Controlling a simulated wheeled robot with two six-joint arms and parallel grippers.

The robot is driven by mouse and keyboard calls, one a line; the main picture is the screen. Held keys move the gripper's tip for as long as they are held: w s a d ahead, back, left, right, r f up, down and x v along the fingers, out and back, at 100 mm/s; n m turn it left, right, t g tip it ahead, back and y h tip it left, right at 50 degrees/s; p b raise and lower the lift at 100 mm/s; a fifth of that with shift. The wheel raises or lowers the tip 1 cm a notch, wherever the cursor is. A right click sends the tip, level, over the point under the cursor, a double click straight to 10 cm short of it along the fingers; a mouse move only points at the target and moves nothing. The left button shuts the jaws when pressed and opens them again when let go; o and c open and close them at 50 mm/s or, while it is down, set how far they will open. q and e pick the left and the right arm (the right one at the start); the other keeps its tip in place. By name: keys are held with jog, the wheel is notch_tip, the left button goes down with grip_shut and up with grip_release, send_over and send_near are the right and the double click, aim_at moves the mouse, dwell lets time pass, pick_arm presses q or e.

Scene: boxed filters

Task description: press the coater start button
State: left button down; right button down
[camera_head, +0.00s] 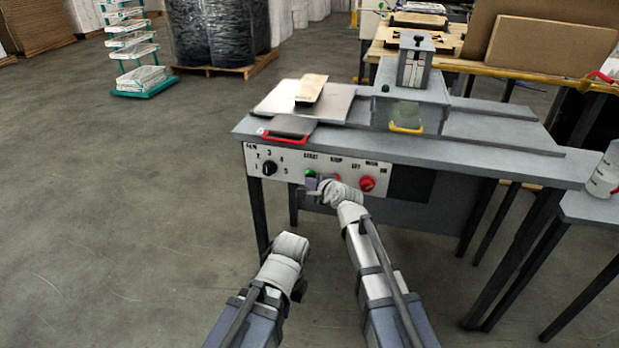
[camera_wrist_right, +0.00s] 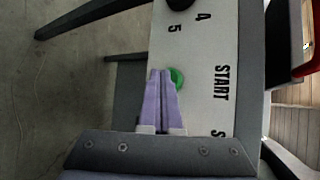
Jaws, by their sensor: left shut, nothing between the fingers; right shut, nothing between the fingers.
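The coater's white control panel (camera_head: 322,166) is on the front of the grey bench. The green start button (camera_head: 310,173), under the label START, also shows in the right wrist view (camera_wrist_right: 177,78). My right gripper (camera_head: 318,184) is shut and empty, with its fingertips at the green button. In the wrist view its purple fingers (camera_wrist_right: 160,78) partly cover the button's left side; I cannot tell whether they touch or press it. My left gripper (camera_head: 298,287) is shut and empty, low in front of the bench, away from the panel.
A black rotary knob (camera_head: 269,168) is left of the button and a red button (camera_head: 367,183) is to its right. A red-handled plate (camera_head: 287,133) and a yellow-handled box (camera_head: 407,118) are on the bench top (camera_head: 470,143).

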jog(key=shift+w+d, duration=0.15)
jog(key=shift+w, duration=0.3)
dwell(0.3)
jog(key=shift+s, duration=0.1)
jog(key=shift+s+a, duration=0.25)
jog(key=shift+s, duration=0.6)
jog(key=s, duration=0.2)
jog(key=s+a, duration=0.1)
jog(key=s, duration=0.1)
jog(key=shift+s+a, duration=0.15)
jog(key=shift+s, duration=0.25)
dwell(0.6)
